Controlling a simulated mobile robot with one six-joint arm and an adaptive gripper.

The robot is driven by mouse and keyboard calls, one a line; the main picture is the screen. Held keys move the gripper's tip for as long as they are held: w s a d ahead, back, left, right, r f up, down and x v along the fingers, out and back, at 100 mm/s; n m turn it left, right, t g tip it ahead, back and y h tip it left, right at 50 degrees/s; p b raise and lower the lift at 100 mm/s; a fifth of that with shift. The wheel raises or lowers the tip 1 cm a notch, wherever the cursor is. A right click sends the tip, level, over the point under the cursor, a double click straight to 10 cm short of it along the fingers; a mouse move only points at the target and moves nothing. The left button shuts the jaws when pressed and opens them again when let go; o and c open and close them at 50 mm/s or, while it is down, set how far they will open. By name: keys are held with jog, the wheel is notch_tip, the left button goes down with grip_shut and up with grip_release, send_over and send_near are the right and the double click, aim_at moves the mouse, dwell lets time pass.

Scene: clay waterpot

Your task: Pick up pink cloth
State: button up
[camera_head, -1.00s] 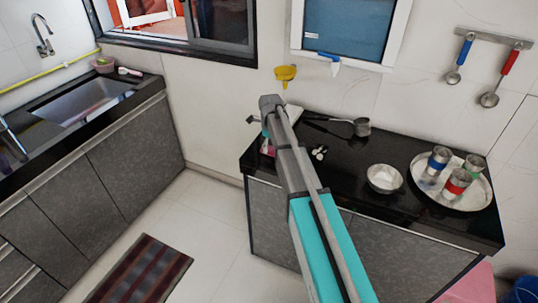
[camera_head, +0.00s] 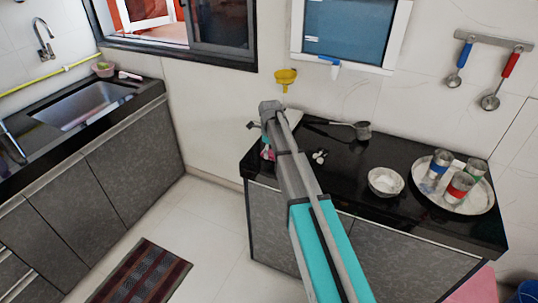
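A small pink patch (camera_head: 267,153) shows on the left end of the black counter, beside my arm and partly hidden by it. A larger plain pink surface (camera_head: 478,288) shows at the bottom right, below the counter's front and cut off by the frame edge. I cannot tell which of the two is the pink cloth. My arm reaches up across the counter from the bottom. My gripper (camera_head: 254,125) shows only as a small dark part at its far left end, apart from the larger pink surface. Its fingers are too small to tell open from shut.
The black counter (camera_head: 330,185) holds a metal bowl (camera_head: 385,182), a round tray (camera_head: 480,206) with metal cups, a dark pan (camera_head: 362,130) and small white pieces (camera_head: 319,156). A sink counter (camera_head: 140,100) stands left. A striped mat (camera_head: 140,277) lies on otherwise clear floor.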

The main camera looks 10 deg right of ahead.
jog(key=c, duration=0.3)
jog(key=shift+r, duration=0.2)
jog(key=shift+r+p, duration=0.75)
jog(key=shift+p, duration=0.2)
jog(key=s+d+r+p, duration=0.1)
jog(key=s+r+p, duration=1)
jog(key=s, duration=0.3)
jog(key=shift+d, duration=0.1)
